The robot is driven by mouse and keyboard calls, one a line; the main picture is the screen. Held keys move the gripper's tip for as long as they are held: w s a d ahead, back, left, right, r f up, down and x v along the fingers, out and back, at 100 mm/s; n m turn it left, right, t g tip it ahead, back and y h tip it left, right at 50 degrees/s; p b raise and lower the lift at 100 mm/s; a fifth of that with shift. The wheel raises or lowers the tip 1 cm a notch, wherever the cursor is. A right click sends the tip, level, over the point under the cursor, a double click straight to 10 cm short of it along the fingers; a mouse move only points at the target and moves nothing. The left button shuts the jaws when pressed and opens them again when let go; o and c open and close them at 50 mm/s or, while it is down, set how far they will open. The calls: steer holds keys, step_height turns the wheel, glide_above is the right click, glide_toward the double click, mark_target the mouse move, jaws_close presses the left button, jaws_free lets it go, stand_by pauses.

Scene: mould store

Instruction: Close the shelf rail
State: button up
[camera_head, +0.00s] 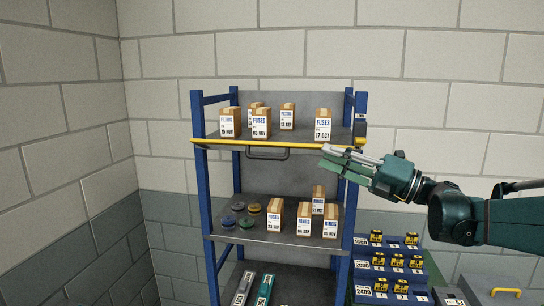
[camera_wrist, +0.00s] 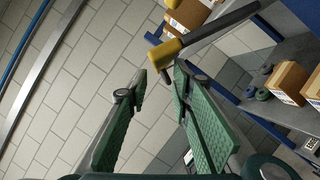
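The yellow shelf rail (camera_head: 225,143) runs level along the front of the top shelf of a blue rack, from the left post to the right post. A dark loop handle (camera_head: 268,157) hangs beneath it. A dark fitting (camera_head: 360,130) sits on the right post. My gripper (camera_head: 323,159) points left, just below the right part of the rail. It is open, with nothing between its green fingers (camera_wrist: 160,88). In the wrist view a yellow piece (camera_wrist: 165,50) with a dark bar (camera_wrist: 225,24) lies beyond the fingertips; I cannot tell whether the fingers touch the rail.
Labelled boxes (camera_head: 260,123) stand on the top shelf (camera_head: 303,138). The middle shelf (camera_head: 255,237) holds more boxes (camera_head: 274,216) and round discs (camera_head: 228,222). Blue stepped bins (camera_head: 392,284) stand right of the rack, below my arm. A block wall (camera_head: 430,60) is behind.

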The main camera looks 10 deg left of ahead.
steer(key=f, duration=0.1)
steer(key=p, duration=0.2)
glide_toward(259, 146)
steer(key=shift+s+d+f+n, duration=0.2)
steer(key=shift+d+n, duration=0.1)
steer(key=shift+d, duration=0.2)
steer(key=shift+x, duration=3.9)
steer(key=shift+r, duration=0.1)
jaws_close()
